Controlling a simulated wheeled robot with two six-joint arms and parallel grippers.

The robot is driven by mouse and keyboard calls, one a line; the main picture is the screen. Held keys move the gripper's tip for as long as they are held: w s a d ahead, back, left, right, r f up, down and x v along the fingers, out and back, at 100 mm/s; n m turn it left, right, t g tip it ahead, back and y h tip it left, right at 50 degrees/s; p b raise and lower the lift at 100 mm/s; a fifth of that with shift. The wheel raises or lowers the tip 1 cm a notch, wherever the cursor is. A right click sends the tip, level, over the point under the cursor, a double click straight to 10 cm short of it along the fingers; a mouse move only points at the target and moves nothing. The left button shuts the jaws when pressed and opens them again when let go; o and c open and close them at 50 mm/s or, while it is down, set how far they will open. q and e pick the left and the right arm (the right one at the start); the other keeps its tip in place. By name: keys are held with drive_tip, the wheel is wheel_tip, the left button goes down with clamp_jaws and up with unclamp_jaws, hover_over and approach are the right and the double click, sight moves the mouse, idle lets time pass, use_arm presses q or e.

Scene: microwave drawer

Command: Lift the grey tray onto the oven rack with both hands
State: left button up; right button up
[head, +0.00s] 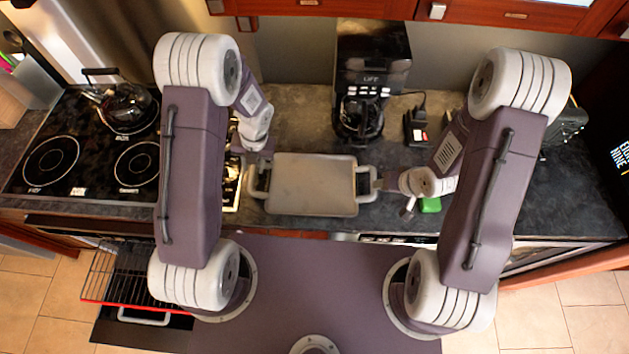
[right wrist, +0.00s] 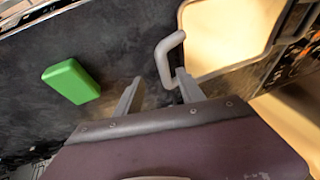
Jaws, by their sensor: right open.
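The grey tray (head: 313,184) lies flat on the dark counter, with a loop handle at each short end. My left gripper (head: 262,156) is at the tray's left end, just above the left handle (head: 257,181); its fingers are too small and hidden to read. My right gripper (head: 379,184) is at the right handle (head: 367,183). In the right wrist view my right gripper (right wrist: 157,92) is open, and the handle (right wrist: 167,55) lies just beyond its fingertips, close to the right finger. The oven rack (head: 118,275) is pulled out at lower left, empty.
A green block (head: 430,205) lies on the counter beside my right gripper; it also shows in the right wrist view (right wrist: 71,82). A coffee maker (head: 370,75) stands behind the tray. A glass kettle (head: 125,106) sits on the stove (head: 70,165) at left.

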sight(253, 177)
use_arm(q)
drive_tip(key=f, duration=0.1)
drive_tip(key=a+f, duration=0.1)
drive_tip(key=f, duration=0.2)
drive_tip(key=shift+w+a, duration=0.4)
use_arm(e)
drive_tip(key=f, duration=0.1)
drive_tip(key=w+a+f, duration=0.1)
drive_tip(key=w+f, duration=0.1)
drive_tip(key=shift+w+a+f, duration=0.1)
drive_tip(key=shift+w+a, duration=0.05)
drive_tip(key=shift+a, duration=0.25)
use_arm(q)
drive_tip(key=x, duration=0.4)
drive_tip(key=shift+s+d+f, duration=0.2)
drive_tip(key=shift+d+f, duration=0.05)
drive_tip(key=shift+f, duration=0.05)
use_arm(e)
drive_tip(key=x, duration=0.4)
drive_tip(key=shift+d+f, duration=0.25)
drive_tip(key=shift+f, duration=0.15)
use_arm(q)
drive_tip(key=shift+w+a+f, duration=0.15)
drive_tip(key=shift+a+f, duration=0.1)
drive_tip(key=shift+f, duration=0.2)
use_arm(e)
drive_tip(key=shift+w+a+f, duration=0.2)
drive_tip(key=shift+a+f, duration=0.05)
drive_tip(key=shift+f, duration=0.1)
